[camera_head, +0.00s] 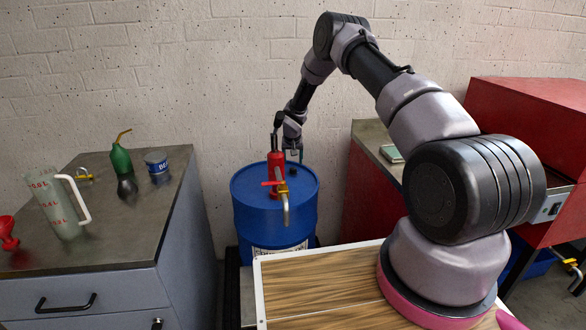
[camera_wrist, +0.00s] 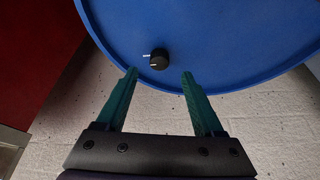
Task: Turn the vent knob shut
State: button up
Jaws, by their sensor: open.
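The vent knob (camera_wrist: 159,60) is a small black round knob with a white pointer mark aimed left, on the blue drum's top near its rim. In the head view it looks like a small dark spot (camera_head: 292,171) on the drum (camera_head: 262,225). My gripper (camera_wrist: 160,74) is open, its two green fingers pointing toward the drum top. In the wrist view the knob shows between and just beyond the fingertips; nothing is held. In the head view my gripper (camera_head: 296,155) hangs over the drum's back right side. I cannot tell the exact height gap.
A red pump (camera_head: 275,162) stands on the drum beside my gripper, and a brass tap (camera_head: 284,200) with a red handle is at the front. A left bench (camera_head: 110,240) holds a jug (camera_head: 55,205), a green oil can (camera_head: 121,158) and a blue tin (camera_head: 156,162). A red cabinet stands right.

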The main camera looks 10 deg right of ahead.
aim_at(293, 169)
jog(key=x, duration=0.5)
jog(key=shift+w+d+f, duration=0.1)
jog(key=shift+f, duration=0.15)
grip_shut()
